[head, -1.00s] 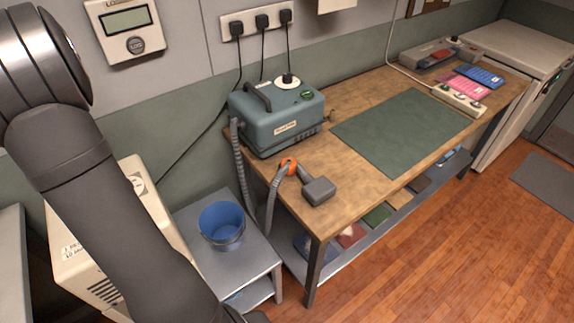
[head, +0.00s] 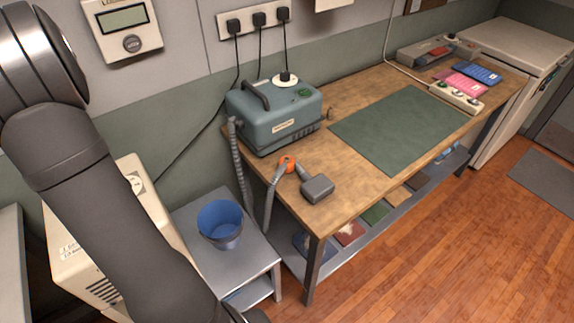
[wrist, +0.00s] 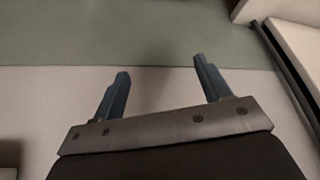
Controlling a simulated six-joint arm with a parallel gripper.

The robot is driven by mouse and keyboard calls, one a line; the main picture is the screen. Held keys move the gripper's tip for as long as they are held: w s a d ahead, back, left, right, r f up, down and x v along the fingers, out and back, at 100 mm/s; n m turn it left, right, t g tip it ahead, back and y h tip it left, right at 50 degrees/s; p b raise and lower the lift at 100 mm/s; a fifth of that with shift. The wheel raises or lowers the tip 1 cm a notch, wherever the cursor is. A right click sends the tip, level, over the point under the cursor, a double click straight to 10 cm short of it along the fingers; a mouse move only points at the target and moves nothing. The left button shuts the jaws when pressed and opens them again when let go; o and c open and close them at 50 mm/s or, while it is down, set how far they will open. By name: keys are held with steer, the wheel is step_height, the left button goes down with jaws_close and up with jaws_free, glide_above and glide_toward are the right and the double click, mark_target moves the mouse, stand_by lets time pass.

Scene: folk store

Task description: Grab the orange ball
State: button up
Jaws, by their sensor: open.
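The orange ball (head: 287,164) shows in the head view as a small orange shape near the front left edge of the wooden workbench (head: 345,180). It lies against the grey hose (head: 273,190) and beside the hose's grey nozzle head (head: 317,188), and part of it is covered by the hose. My gripper (wrist: 162,82) shows in the wrist view with its two blue-grey fingers spread apart and nothing between them. It faces a green and pale wall or floor surface, and the ball is not in that view. The head view shows my arm at the left, well apart from the ball.
A teal machine (head: 275,115) stands on the bench behind the ball. A blue bucket (head: 221,222) sits on a low grey table (head: 240,265) left of the bench. A green mat (head: 400,130) covers much of the bench top. The wooden floor (head: 440,260) in front is clear.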

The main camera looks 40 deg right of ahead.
steer(key=s+d+f+m+h, duration=0.1)
steer(key=s+d+f+m, duration=0.15)
steer(key=d, duration=0.75)
steer(key=s+d+f+m+h, duration=0.15)
steer(key=s+d, duration=0.25)
steer(key=d, duration=0.6)
steer(key=s+d+f+m, duration=0.1)
steer(key=s+d+m, duration=0.2)
steer(key=d, duration=0.7)
steer(key=s+d+f+m+g+h, duration=0.1)
steer(key=s+d+f+m, duration=0.2)
steer(key=s+d, duration=0.7)
steer(key=s+d+f+m+h, duration=0.25)
steer(key=s+d, duration=0.55)
steer(key=s, duration=0.4)
steer(key=y, duration=0.1)
glide_above(287, 160)
steer(key=s+a, duration=0.2)
steer(key=shift+m, duration=0.35)
step_height(287, 160, down, 11)
steer(key=shift+s+r, duration=0.1)
steer(key=shift+s, duration=0.05)
steer(key=shift+x, duration=2.65)
steer(key=shift+d+r, duration=0.1)
steer(key=c, duration=1)
